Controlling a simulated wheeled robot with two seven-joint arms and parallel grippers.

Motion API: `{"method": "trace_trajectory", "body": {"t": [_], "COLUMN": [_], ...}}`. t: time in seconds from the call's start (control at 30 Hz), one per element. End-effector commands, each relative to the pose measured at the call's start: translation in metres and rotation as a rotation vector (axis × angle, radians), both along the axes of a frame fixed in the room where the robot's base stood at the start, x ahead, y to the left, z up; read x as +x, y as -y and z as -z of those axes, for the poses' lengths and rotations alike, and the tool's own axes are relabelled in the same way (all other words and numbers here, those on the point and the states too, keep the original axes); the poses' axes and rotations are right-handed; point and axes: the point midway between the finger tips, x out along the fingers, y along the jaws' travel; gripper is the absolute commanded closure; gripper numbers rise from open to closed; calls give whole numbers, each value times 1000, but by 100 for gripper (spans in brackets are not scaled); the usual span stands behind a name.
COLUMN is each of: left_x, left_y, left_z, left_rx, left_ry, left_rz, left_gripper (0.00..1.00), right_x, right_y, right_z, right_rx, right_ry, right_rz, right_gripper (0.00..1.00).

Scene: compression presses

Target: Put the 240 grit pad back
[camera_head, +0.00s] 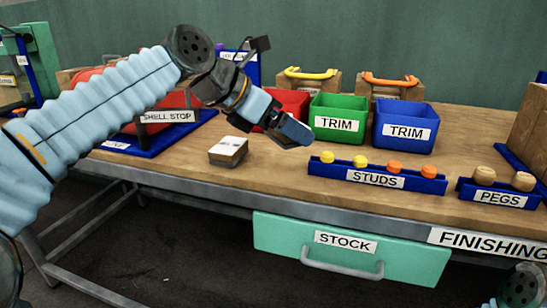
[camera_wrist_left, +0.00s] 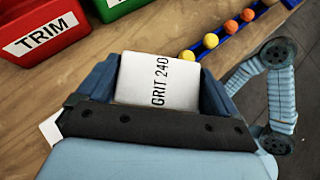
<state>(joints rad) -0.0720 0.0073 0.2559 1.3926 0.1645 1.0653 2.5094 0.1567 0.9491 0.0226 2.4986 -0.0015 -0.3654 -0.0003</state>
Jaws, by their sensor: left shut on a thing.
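The 240 grit pad (camera_wrist_left: 160,82), with a white top marked GRIT 240, is between the fingers of my left gripper (camera_wrist_left: 158,85) in the left wrist view. The gripper is shut on it. In the head view my left gripper (camera_head: 297,133) hangs above the table, in front of the red and green bins. The pad cannot be made out there, hidden by the gripper. My right gripper is not in view.
A green TRIM bin (camera_head: 337,105) and a blue TRIM bin (camera_head: 404,112) stand behind. A blue STUDS rack (camera_head: 340,173) and a PEGS rack (camera_head: 466,190) line the front edge. A STOCK drawer (camera_head: 280,232) is below. Bare wood (camera_head: 275,165) shows between block and STUDS rack.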

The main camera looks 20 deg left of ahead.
Motion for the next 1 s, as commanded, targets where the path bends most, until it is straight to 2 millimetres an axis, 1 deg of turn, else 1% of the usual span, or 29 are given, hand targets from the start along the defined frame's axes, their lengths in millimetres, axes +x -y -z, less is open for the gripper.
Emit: {"method": "trace_trajectory", "body": {"t": [0.03, 0.27, 0.37, 0.4, 0.5, 0.93, 0.97, 1.0], "left_x": [3, 13, 21, 19, 19, 19, 19, 19], "left_y": [-4, -15, -25, -23, -24, -23, -23, -23], "left_z": [9, 26, 42, 52, 64, 70, 69, 69], "left_rx": [-1, -1, 0, -1, 1, 0, 0, 0], "left_ry": [-1, -2, -2, -2, -1, 0, 0, 0], "left_rz": [-1, 0, -3, 1, 0, 1, 1, 1], "left_gripper": [46, 46, 46, 46, 46, 46, 2, 0], "right_x": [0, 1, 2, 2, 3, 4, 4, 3], "right_y": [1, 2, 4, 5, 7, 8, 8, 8], "right_z": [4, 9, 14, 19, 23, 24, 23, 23], "right_rx": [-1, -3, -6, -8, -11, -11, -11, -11], "right_ry": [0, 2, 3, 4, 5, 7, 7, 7], "right_rz": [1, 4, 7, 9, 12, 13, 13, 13], "right_gripper": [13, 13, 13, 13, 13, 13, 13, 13]}}
